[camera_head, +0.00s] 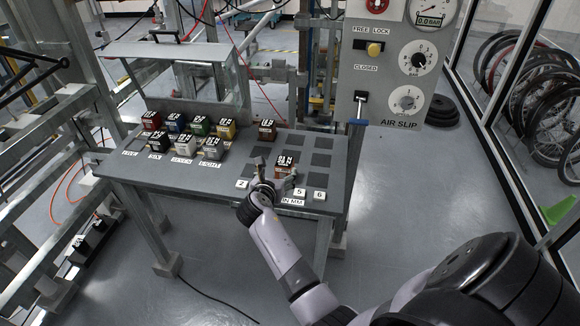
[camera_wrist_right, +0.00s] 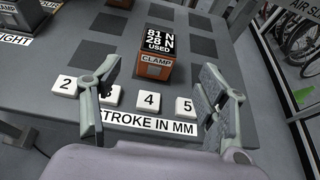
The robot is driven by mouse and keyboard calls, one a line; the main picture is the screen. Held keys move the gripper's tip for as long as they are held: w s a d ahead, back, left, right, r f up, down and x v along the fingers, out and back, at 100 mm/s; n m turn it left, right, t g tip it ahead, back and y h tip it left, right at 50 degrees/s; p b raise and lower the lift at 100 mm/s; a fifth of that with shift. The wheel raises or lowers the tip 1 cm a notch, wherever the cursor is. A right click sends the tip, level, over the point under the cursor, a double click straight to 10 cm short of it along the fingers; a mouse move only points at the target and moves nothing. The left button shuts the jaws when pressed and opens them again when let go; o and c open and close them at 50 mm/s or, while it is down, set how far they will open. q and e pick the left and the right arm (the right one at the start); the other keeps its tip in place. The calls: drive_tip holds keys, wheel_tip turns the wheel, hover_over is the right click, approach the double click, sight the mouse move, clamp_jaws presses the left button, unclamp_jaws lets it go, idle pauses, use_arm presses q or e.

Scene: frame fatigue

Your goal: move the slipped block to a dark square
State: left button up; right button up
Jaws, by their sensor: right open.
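A brown-orange block (camera_head: 285,161) with a black top label stands upright on the grey table near its front edge. In the right wrist view the block (camera_wrist_right: 154,72) reads "81 N 28 N USED" and "CLAMP". It hides the surface beneath it. Dark squares (camera_head: 320,160) lie around it; one dark square (camera_wrist_right: 203,47) is bare just to its right in the wrist view. My right gripper (camera_head: 273,175) is open and empty, its fingers spread in front of the block, one toward each side. I cannot tell contact. My left gripper is not in view.
Another brown block (camera_head: 267,130) stands farther back. Several coloured blocks (camera_head: 200,127) stand at the table's left. White number tiles (camera_wrist_right: 148,101) and a "STROKE IN MM" label line the front edge.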

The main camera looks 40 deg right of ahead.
drive_tip(key=s+a+r+m+t+y, duration=0.1)
drive_tip(key=s+a+m+t+y, duration=0.1)
drive_tip(key=a+m+t+y, duration=0.65)
drive_tip(key=s+a+f+m+g, duration=0.2)
drive_tip(key=s+a+f+g, duration=0.15)
drive_tip(key=f, duration=0.55)
drive_tip(key=s+a+f+m+g+y, duration=0.1)
drive_tip(key=s+a+f+m+g, duration=0.15)
drive_tip(key=s+f, duration=0.45)
drive_tip(key=s+a+f+m+g, duration=0.2)
drive_tip(key=a+f+m+g, duration=0.1)
drive_tip(key=f, duration=0.8)
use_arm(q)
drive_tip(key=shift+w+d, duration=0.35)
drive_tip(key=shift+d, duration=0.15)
use_arm(e)
drive_tip(key=s+f+m+g, duration=0.2)
drive_tip(key=s+f, duration=0.5)
drive_tip(key=s, duration=0.5)
drive_tip(key=s+d+f+m+g, duration=0.1)
drive_tip(key=s+f+m+g, duration=0.2)
drive_tip(key=s+f, duration=0.4)
drive_tip(key=s+f+m+g, duration=0.2)
drive_tip(key=s+f, duration=0.5)
drive_tip(key=s, duration=1.2)
drive_tip(key=shift+s+d+f+m+y, duration=0.15)
drive_tip(key=shift+d+m+y, duration=0.05)
drive_tip(key=shift+m+y, duration=0.25)
